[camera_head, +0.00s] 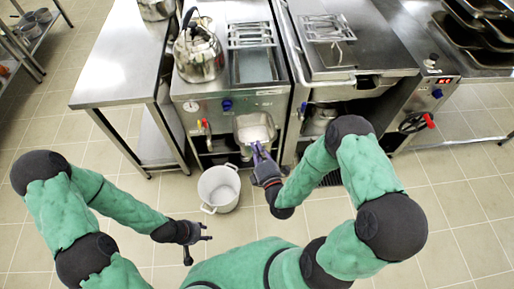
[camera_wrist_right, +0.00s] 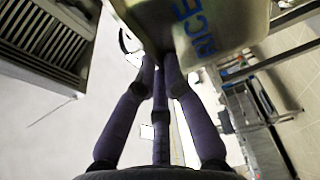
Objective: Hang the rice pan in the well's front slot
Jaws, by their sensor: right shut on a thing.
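The rice pan (camera_head: 255,128) is a grey metal pan holding something white. It is in front of the left cooking unit's front panel, below the level of its top. In the right wrist view the pan's wall (camera_wrist_right: 230,22) shows blue letters reading RICE. My right gripper (camera_head: 259,153) is shut on the pan's near edge. The well (camera_head: 253,66) is a rectangular opening in the unit's top, with a slotted rack (camera_head: 250,34) across its back; its front part looks uncovered. My left gripper (camera_head: 202,240) is open and empty, low at the left and away from the pan.
A large kettle-like pot (camera_head: 198,53) stands left of the well. A white stockpot (camera_head: 219,188) stands on the floor below the unit. A second cooking unit (camera_head: 345,55) is to the right, and a steel table (camera_head: 118,55) is to the left.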

